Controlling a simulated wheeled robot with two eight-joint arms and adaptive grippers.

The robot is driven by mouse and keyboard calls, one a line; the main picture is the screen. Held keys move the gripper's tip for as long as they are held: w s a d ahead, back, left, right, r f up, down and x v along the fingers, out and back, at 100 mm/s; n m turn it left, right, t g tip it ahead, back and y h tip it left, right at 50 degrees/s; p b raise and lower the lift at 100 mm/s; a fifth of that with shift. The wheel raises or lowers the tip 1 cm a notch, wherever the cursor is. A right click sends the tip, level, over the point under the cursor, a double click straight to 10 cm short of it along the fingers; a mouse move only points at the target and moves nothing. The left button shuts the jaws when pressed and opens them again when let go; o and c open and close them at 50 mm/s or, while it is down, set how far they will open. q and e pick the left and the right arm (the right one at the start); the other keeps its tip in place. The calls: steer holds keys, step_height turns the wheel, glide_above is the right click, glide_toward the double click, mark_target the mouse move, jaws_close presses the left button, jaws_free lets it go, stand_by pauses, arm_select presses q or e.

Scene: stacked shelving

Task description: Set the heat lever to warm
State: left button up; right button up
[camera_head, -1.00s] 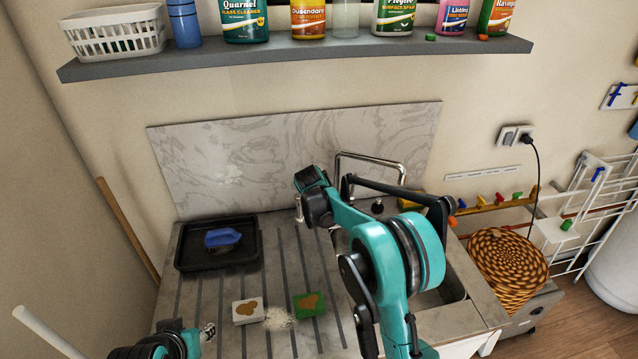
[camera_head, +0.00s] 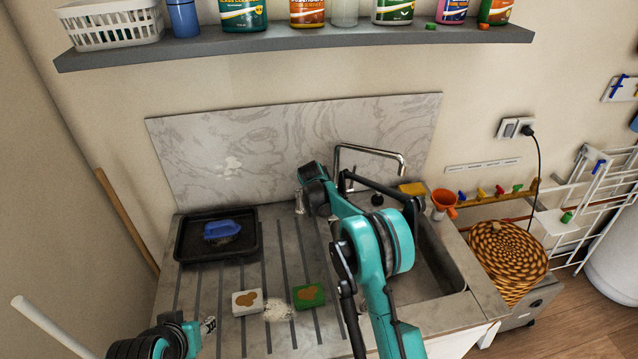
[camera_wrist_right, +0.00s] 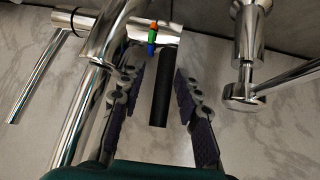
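In the right wrist view, a black lever (camera_wrist_right: 160,90) hangs from the chrome tap body (camera_wrist_right: 115,33). My right gripper (camera_wrist_right: 160,80) is open, with one finger on each side of the lever and a visible gap on both sides. In the head view, the tap's spout (camera_head: 370,149) shows behind my right arm, which hides the lever.
A chrome pipe (camera_wrist_right: 85,100) and another chrome fitting (camera_wrist_right: 245,90) flank the right gripper. The sink (camera_head: 440,285) lies under my right arm.

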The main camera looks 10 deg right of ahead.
jaws_close()
arm_select(q)
steer(key=shift+f, duration=0.15)
arm_select(e)
steer(key=t+b, duration=0.2)
steer(key=s+t+b, duration=0.1)
steer(key=t+b, duration=0.1)
steer(key=b, duration=0.1)
steer(key=s+t+b, duration=0.1)
steer(key=t+b, duration=0.1)
steer(key=b, duration=0.1)
steer(key=shift+s+m+h, duration=0.25)
steer(key=shift+m+h, duration=0.05)
steer(key=shift+m, duration=0.1)
arm_select(q)
step_height(320, 180, down, 12)
steer(key=b, duration=0.4)
steer(key=shift+f+b, duration=0.2)
steer(key=shift+b, duration=0.1)
arm_select(e)
steer(key=t, duration=0.1)
steer(key=s+t, duration=0.1)
steer(key=t, duration=0.1)
steer(key=shift+s+r+m+t+h, duration=0.2)
steer(key=shift+m+t+h, duration=0.1)
steer(key=shift+m+h, duration=0.1)
jaws_free()
steer(key=shift+r, duration=0.1)
steer(key=shift+s, duration=0.1)
